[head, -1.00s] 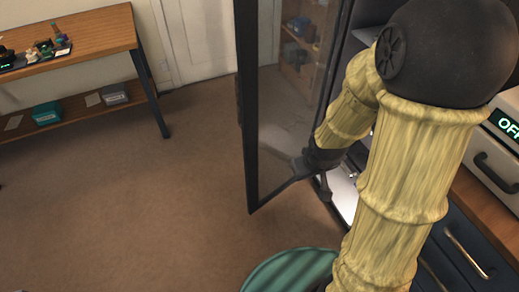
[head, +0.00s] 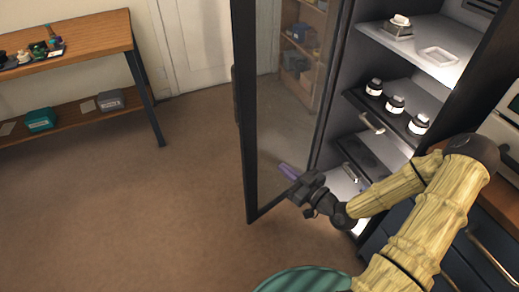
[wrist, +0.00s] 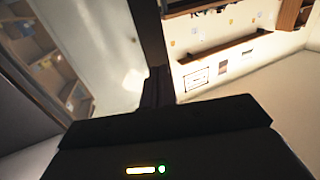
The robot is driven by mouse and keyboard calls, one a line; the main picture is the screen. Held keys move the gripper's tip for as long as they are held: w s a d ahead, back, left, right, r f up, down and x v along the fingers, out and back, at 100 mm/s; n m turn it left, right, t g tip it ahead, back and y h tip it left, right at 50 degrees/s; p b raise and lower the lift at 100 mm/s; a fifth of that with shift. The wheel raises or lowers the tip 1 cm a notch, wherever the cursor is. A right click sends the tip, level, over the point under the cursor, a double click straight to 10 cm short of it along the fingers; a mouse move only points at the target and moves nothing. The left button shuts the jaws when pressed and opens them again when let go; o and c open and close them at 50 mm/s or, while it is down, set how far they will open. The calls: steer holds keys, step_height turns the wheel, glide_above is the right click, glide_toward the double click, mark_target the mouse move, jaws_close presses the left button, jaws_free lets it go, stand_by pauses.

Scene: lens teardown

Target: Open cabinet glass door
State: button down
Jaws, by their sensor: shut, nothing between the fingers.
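The cabinet's glass door (head: 275,120) stands swung wide open, with a black frame and a handle on its outer edge (head: 238,95). The cabinet interior (head: 385,110) is exposed to its right. My gripper (head: 288,171) is at the lower part of the door, in front of the glass on the inner side; its fingers are shut and empty. Whether it touches the glass I cannot tell. In the wrist view my shut fingers (wrist: 155,88) sit in front of the dark door frame (wrist: 152,35), with glass to the left.
A wooden table (head: 90,40) stands at the left. A teal striped round object (head: 305,282) is at the bottom. The carpet (head: 130,210) between is clear.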

steer(key=shift+d+r, duration=0.15)
glide_toward(247, 137)
steer(key=b+x, duration=0.1)
steer(key=x, duration=0.4)
steer(key=shift+a, duration=0.2)
stand_by(0.3)
